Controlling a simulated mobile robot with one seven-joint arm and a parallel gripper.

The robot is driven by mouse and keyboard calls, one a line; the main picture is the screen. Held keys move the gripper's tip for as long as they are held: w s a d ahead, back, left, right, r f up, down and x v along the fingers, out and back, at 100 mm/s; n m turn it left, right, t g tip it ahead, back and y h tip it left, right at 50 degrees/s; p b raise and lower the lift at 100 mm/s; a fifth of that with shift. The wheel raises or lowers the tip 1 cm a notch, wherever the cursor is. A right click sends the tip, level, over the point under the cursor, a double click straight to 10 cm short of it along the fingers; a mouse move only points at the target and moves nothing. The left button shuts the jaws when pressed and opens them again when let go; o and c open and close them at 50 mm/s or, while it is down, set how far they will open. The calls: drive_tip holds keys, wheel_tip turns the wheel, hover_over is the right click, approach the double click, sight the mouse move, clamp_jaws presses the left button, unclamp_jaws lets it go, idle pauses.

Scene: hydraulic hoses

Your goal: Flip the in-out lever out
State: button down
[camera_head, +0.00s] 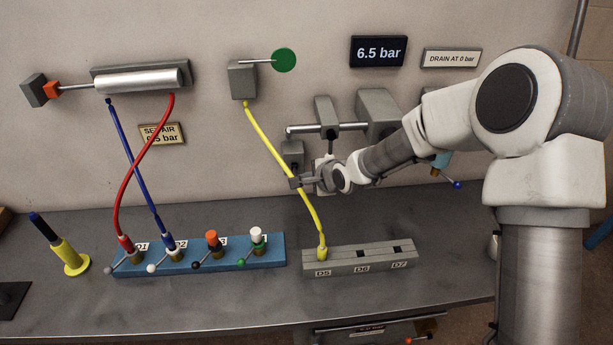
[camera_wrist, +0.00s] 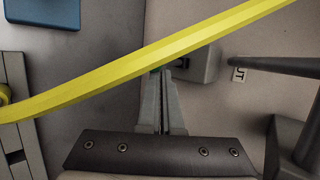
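The small grey block (camera_head: 292,153) of what looks like the in-out lever is on the wall, just above my gripper (camera_head: 297,183) in the head view. In the wrist view, the block (camera_wrist: 200,63) lies just beyond my fingertips (camera_wrist: 161,78). A label (camera_wrist: 239,74) ending in "UT" is beside it. I cannot make out the lever handle; the yellow hose (camera_wrist: 110,78) and my fingers cover that area. My fingers look closed together, with nothing visible between them. The yellow hose (camera_head: 275,145) crosses right at my fingertips; I cannot tell whether they touch.
The yellow hose runs from a wall block (camera_head: 243,80) with a green-disc lever (camera_head: 284,60) to the grey D5 manifold (camera_head: 345,262). A horizontal bar (camera_head: 305,129) and grey blocks (camera_head: 378,115) stick out near my wrist. A gauge (camera_head: 378,51) reads 6.5 bar.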

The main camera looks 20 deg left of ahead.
drive_tip(key=shift+w+a+r, duration=0.15)
drive_tip(key=shift+w+r, duration=0.05)
drive_tip(key=shift+r, duration=0.35)
drive_tip(key=shift+w+r, duration=0.1)
drive_tip(key=shift+r, duration=0.1)
idle(0.6)
drive_tip(key=shift+r, duration=0.15)
idle(1.7)
drive_tip(key=shift+r+p, duration=0.4)
drive_tip(key=shift+r, duration=0.3)
drive_tip(key=p+v, duration=0.2)
drive_tip(key=v, duration=1.5)
idle(0.4)
